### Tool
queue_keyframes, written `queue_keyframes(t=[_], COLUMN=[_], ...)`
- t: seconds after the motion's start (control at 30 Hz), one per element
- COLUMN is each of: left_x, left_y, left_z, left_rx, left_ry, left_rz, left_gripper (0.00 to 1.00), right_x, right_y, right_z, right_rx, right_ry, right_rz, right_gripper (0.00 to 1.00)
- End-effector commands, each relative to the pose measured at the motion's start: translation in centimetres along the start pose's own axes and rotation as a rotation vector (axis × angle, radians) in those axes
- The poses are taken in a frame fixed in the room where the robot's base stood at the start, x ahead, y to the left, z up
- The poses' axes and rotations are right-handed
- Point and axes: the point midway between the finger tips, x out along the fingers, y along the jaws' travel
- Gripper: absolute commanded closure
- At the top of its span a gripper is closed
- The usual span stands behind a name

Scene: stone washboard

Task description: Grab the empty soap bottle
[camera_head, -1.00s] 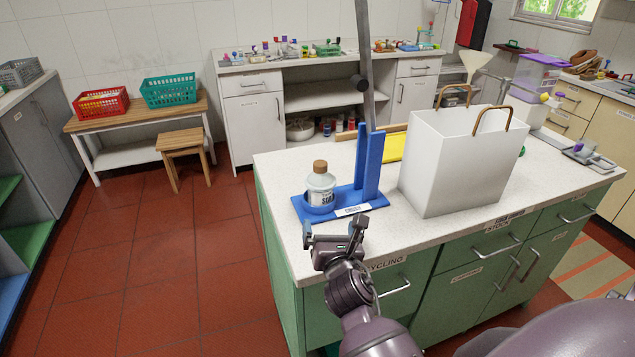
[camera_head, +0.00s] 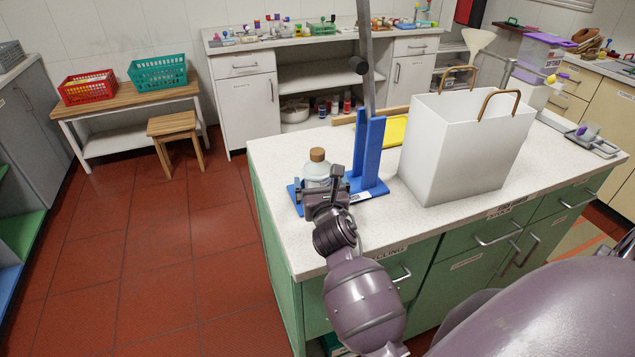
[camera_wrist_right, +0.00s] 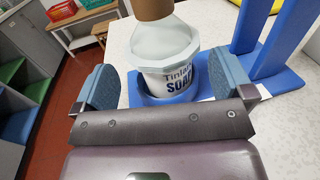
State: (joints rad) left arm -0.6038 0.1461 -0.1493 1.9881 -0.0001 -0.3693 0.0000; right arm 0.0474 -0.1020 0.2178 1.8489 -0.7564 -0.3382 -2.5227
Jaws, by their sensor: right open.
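The soap bottle (camera_head: 317,171) stands upright in a round holder on the blue stand (camera_head: 371,160) at the counter's left end. It is whitish and translucent with a brown cap. In the right wrist view the bottle (camera_wrist_right: 165,75) shows its label reading "SOAP", and the blue ring of the holder surrounds its base. My right gripper (camera_head: 326,190) is in front of the bottle and hides its lower part in the head view. In the wrist view the right gripper (camera_wrist_right: 172,88) is open, with one blue-grey finger pad on each side of the bottle. My left gripper is not in view.
A white bag (camera_head: 465,145) with brown handles stands on the counter (camera_head: 400,218) right of the stand. The stand's tall grey lever (camera_head: 365,60) rises behind the bottle. A yellow item (camera_head: 394,130) lies behind. Floor left of the counter is clear.

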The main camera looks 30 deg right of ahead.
Motion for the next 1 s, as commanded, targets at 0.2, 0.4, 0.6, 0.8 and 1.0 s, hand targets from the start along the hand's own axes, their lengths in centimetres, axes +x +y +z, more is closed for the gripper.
queue_keyframes(t=[0.2, 0.4, 0.6, 0.8, 1.0], left_x=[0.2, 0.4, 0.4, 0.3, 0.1], left_y=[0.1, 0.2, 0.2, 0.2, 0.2], left_z=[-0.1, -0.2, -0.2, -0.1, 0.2], left_rx=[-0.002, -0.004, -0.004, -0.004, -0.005], left_ry=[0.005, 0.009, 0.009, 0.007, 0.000], left_rz=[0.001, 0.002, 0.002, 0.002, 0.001], left_gripper=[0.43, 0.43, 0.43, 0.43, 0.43], right_x=[3.0, 4.5, 4.5, 4.5, 4.5], right_y=[-0.2, -0.2, -0.2, -0.2, -0.2], right_z=[-0.6, -0.6, -0.5, -0.5, -0.6], right_rx=[0.002, 0.002, 0.001, 0.002, 0.002], right_ry=[-0.001, 0.000, 0.000, 0.000, 0.000], right_rz=[0.000, 0.000, 0.000, 0.000, 0.000], right_gripper=[0.01, 0.01, 0.01, 0.24, 0.54])
